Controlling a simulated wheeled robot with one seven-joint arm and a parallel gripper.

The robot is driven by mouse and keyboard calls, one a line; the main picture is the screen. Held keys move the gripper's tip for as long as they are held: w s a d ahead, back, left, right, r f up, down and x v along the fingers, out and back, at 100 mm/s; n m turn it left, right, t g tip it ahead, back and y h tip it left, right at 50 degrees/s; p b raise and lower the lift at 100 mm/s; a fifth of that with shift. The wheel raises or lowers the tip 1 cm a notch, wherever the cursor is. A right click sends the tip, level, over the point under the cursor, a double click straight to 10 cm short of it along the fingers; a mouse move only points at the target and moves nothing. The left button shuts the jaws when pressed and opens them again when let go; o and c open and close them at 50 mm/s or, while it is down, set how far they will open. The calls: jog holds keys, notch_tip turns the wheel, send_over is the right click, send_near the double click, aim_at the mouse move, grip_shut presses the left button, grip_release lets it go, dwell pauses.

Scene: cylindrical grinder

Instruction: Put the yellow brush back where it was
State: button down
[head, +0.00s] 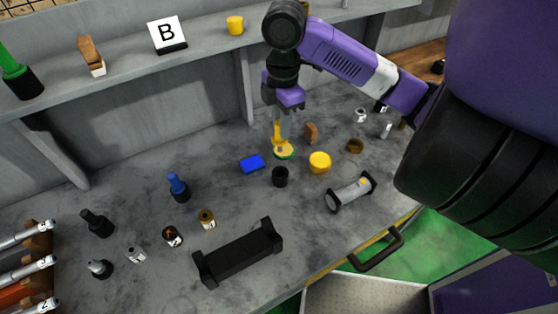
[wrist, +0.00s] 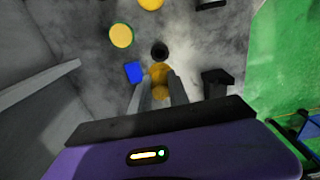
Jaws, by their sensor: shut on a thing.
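My gripper (head: 283,122) is shut on the yellow brush (head: 279,138) and holds it pointing down above the grey table (head: 225,180). In the wrist view the brush (wrist: 160,74) shows between the two fingers (wrist: 162,92). In the head view the brush overlaps a yellow disc with a green rim (head: 287,154). In the wrist view this disc (wrist: 121,36) lies on the table, apart from the brush, up and to the left. The brush's height above the table is hard to tell.
Near the brush are a blue block (head: 252,163), a black cup (head: 280,177), a yellow round piece (head: 320,162) and a small brown block (head: 311,133). A black cradle (head: 238,252) stands at the front. A shelf (head: 120,72) with several items runs behind.

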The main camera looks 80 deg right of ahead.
notch_tip(320, 180, down, 14)
jog(key=shift+r+p, duration=0.25)
jog(key=shift+p, duration=0.15)
jog(key=shift+f+b, duration=0.4)
jog(key=shift+f, duration=0.1)
jog(key=c, duration=1.3)
grip_release()
jog(key=shift+o, duration=0.2)
